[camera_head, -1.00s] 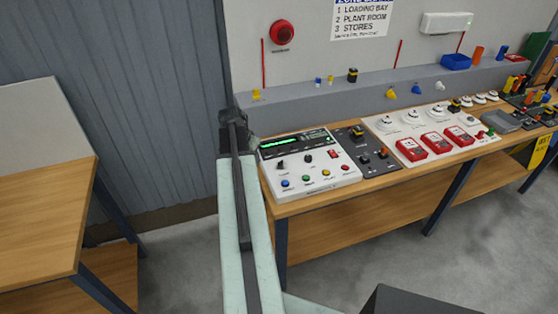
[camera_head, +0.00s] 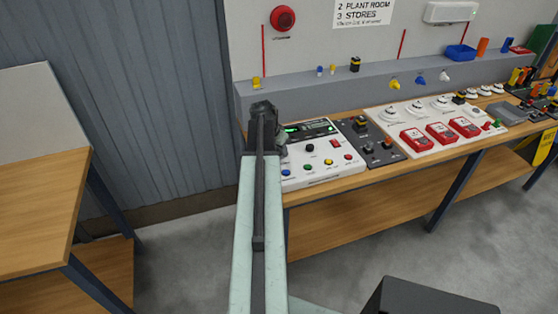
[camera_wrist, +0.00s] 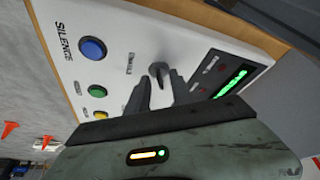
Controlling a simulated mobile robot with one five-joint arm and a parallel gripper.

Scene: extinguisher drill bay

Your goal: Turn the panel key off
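The white control panel (camera_head: 322,172) sits at the left end of the bench, with a lit green display (camera_head: 292,130). In the wrist view the panel (camera_wrist: 120,35) fills the upper middle, and the dark grey panel key (camera_wrist: 163,72) stands up from its face. My gripper (camera_wrist: 175,88) has its two dark fingers apart, one to each side of the key as seen here. I cannot tell whether they touch it. In the head view my gripper (camera_head: 264,112) is over the panel's left part and hides the key.
Blue (camera_wrist: 93,49), green (camera_wrist: 96,88) and yellow (camera_wrist: 100,115) buttons lie left of the key in the wrist view. A dark switch plate (camera_head: 368,145) and red call points (camera_head: 440,132) stand further right. A grey ledge (camera_head: 300,97) runs behind the bench.

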